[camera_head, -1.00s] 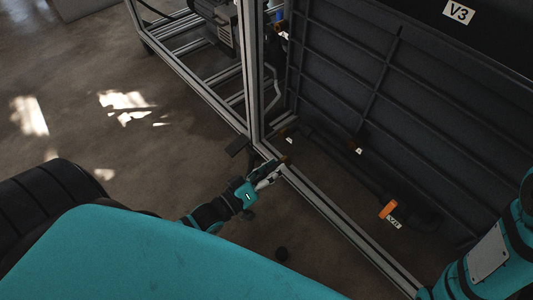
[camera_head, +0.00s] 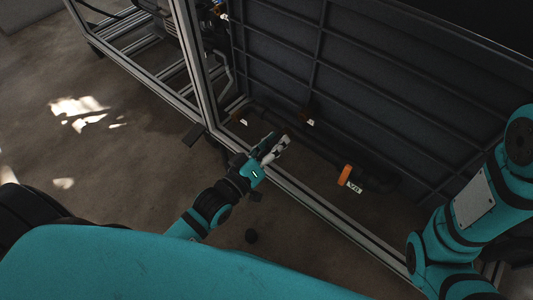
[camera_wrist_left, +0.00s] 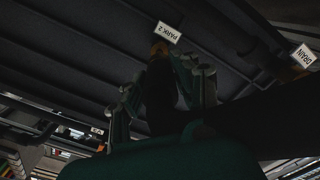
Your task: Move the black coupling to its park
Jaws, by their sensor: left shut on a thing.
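My left gripper (camera_head: 277,146) reaches over the lower rail of the metal frame, toward the dark ribbed panel. In the left wrist view, my left gripper (camera_wrist_left: 160,88) is shut on the black coupling (camera_wrist_left: 158,88), a very dark shape between its pale-tipped fingers. Just beyond the coupling is a brownish-orange fitting (camera_wrist_left: 158,48), beside a white label reading PARK 2 (camera_wrist_left: 167,32). The coupling overlaps the fitting in this view; I cannot tell whether they touch. In the head view the coupling is too dark to make out. My right arm shows at the right, but its gripper is out of view.
A second label, DRAIN (camera_wrist_left: 304,56), is by another fitting in the wrist view. An orange handle (camera_head: 344,174) with a tag sits on a dark pipe low along the panel. The frame's upright (camera_head: 194,65) and lower rail (camera_head: 322,212) are close to my left arm. Floor is open at left.

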